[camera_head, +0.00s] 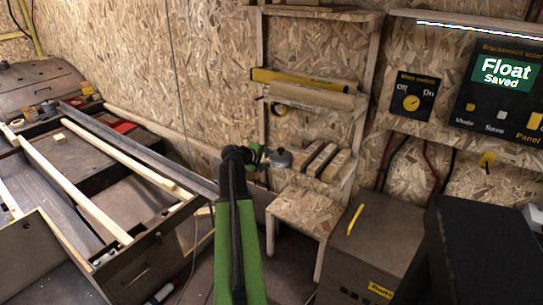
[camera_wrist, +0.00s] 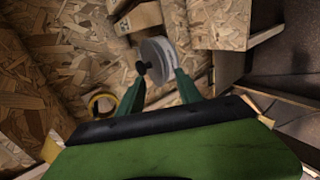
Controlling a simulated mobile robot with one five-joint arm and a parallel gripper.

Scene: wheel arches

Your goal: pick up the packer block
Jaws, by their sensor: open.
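Several wooden blocks (camera_head: 322,158) lie side by side on a low shelf; I cannot tell which, if any, is the packer block. A small pale block (camera_head: 60,138) also lies on a dark surface at far left. In the wrist view a wooden block with dark marks (camera_wrist: 140,18) lies beyond my gripper. My gripper (camera_wrist: 159,76) is open, its green fingers pointing at a grey round object with a black knob (camera_wrist: 155,58). I cannot tell if they touch it. In the head view my gripper (camera_head: 256,158) is just left of that round object (camera_head: 281,158), left of the shelf blocks.
A wooden step or stool (camera_head: 300,210) stands below the shelf. A grey cabinet (camera_head: 370,240) is to its right. A yellow tape roll (camera_wrist: 102,103) is left of my fingers in the wrist view. A chipboard wall (camera_head: 215,80) is behind.

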